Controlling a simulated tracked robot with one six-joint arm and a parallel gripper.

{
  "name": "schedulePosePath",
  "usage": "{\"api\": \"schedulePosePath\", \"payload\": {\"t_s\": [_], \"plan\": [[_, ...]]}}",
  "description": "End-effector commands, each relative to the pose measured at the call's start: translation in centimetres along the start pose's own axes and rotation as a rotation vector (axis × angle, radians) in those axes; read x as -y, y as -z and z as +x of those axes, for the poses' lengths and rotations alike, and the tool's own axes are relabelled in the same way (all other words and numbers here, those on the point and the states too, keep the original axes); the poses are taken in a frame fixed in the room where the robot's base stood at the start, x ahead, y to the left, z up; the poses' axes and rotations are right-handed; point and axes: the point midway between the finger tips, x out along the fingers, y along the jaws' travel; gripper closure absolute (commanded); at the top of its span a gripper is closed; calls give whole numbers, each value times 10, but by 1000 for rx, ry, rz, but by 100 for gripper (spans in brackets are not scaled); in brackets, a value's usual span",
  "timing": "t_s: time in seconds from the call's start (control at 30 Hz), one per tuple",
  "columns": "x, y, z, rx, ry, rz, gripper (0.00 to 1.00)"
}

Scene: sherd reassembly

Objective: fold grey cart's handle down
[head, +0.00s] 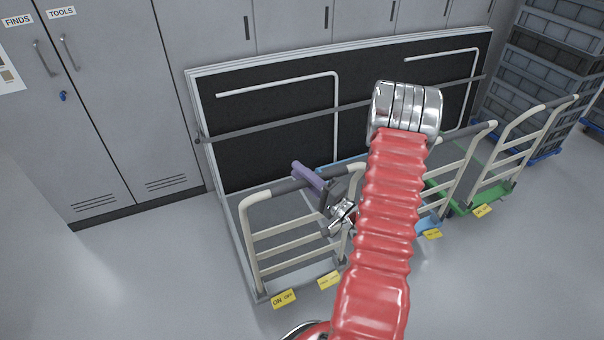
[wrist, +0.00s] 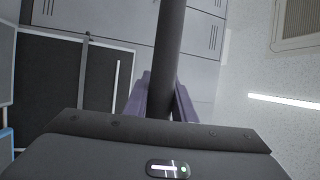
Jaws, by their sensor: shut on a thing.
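The grey cart (head: 256,291) stands at the left of a row of carts. Its cream tube handle (head: 252,243) stands up from the near end of the deck, with rungs and a dark grip along the top. My gripper (head: 308,176) has purple fingers and is shut on this dark grip bar. In the wrist view the dark bar (wrist: 168,50) runs up between the two purple fingers (wrist: 160,100). My red arm hides the right side of the handle in the head view.
A blue cart (head: 430,222) and a green cart (head: 463,208) stand to the right, handles up. Dark framed panels (head: 270,105) lean on grey cabinets (head: 110,120) behind. Stacked grey crates (head: 550,55) stand at the far right. The floor in front is clear.

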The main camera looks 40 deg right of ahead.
Motion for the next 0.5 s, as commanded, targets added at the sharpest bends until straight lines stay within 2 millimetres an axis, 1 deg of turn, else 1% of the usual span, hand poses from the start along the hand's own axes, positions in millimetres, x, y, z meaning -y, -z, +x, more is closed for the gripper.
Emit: {"api": "schedulePosePath", "payload": {"t_s": [0.03, 0.2, 0.43, 0.47, 0.5], "plan": [[-1, 0, 0, -1, -3, 1, 89], [-2, 0, -1, -1, -4, 2, 100], [-2, 0, -1, -2, -6, 2, 100], [-2, 5, -1, -3, -6, 2, 100], [-3, 3, -1, -3, -6, 2, 100]]}}
